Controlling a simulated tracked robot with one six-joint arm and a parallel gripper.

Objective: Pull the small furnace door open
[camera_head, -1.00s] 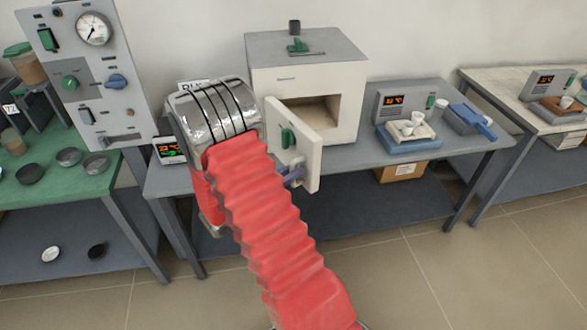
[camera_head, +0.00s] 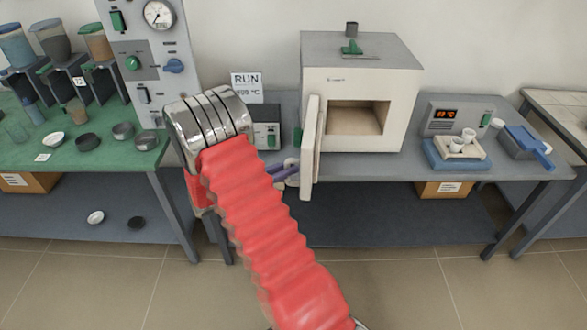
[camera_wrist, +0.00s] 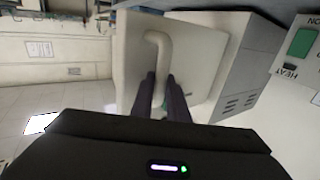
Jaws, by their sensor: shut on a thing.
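The small furnace (camera_head: 362,80) is a cream box with a grey top on the grey bench in the head view. Its door (camera_head: 312,150) is swung wide open to the left, seen nearly edge-on, and the chamber (camera_head: 357,118) shows empty. My gripper (camera_head: 294,168) is at the door's left side, low down, partly hidden by the arm. In the wrist view, the door (camera_wrist: 205,50) fills the upper middle. My gripper's dark fingers (camera_wrist: 161,98) are shut on its pale curved handle (camera_wrist: 158,52).
A balance (camera_head: 458,125) with small white crucibles and a blue tray (camera_head: 527,145) stand right of the furnace. A control box (camera_head: 265,133) and a RUN sign (camera_head: 247,87) stand behind my arm. The green bench (camera_head: 110,175) with dishes is at left. Floor in front is clear.

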